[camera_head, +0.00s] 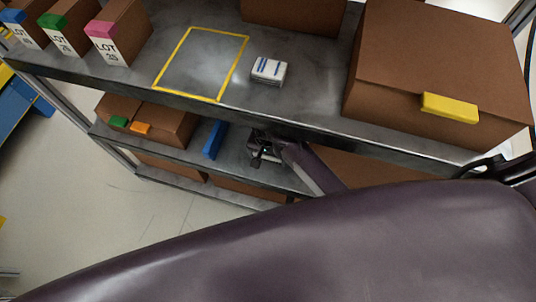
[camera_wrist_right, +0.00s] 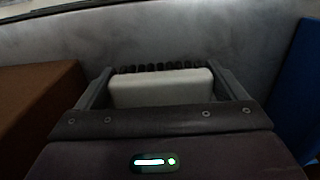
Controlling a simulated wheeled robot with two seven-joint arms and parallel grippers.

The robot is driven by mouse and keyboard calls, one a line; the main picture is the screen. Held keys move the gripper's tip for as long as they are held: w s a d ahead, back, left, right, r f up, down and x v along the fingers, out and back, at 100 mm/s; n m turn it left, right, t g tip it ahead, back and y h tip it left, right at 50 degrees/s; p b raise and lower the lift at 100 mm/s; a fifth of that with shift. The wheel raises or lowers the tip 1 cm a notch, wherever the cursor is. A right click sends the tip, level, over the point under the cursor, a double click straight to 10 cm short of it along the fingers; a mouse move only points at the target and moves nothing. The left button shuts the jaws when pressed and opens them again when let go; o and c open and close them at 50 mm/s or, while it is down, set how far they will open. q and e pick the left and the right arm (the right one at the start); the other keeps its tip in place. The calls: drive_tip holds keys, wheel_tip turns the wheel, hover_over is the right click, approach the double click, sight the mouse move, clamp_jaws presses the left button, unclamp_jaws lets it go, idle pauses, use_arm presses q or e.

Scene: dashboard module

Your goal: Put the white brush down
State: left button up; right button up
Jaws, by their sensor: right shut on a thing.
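The white brush (camera_wrist_right: 160,88) shows in the right wrist view as a pale block with a row of dark bristles along its far edge. My right gripper (camera_wrist_right: 163,90) is shut on it, with one finger at each side. In the head view my right gripper (camera_head: 262,153) is at the lower shelf (camera_head: 236,160), under the front edge of the upper shelf. The brush is too small and dark to make out there. I cannot tell whether it touches the shelf. My left gripper is not clearly seen.
The upper shelf holds a yellow outline (camera_head: 178,48), a small white-and-blue block (camera_head: 268,70) and a large brown box (camera_head: 440,65). The outline is empty.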

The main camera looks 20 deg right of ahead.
drive_tip(key=shift+w+d+r, duration=0.1)
drive_tip(key=shift+w+d, duration=0.15)
drive_tip(key=shift+w, duration=0.6)
drive_tip(key=shift+s+f, duration=0.2)
drive_tip(key=shift+f, duration=0.8)
drive_tip(key=shift+w+f+p, duration=0.1)
drive_tip(key=shift+f+p, duration=0.15)
drive_tip(key=shift+p, duration=0.05)
drive_tip(key=shift+f, duration=0.35)
drive_tip(key=shift+f, duration=0.25)
drive_tip(key=o, duration=0.8)
drive_tip(key=shift+r, duration=0.1)
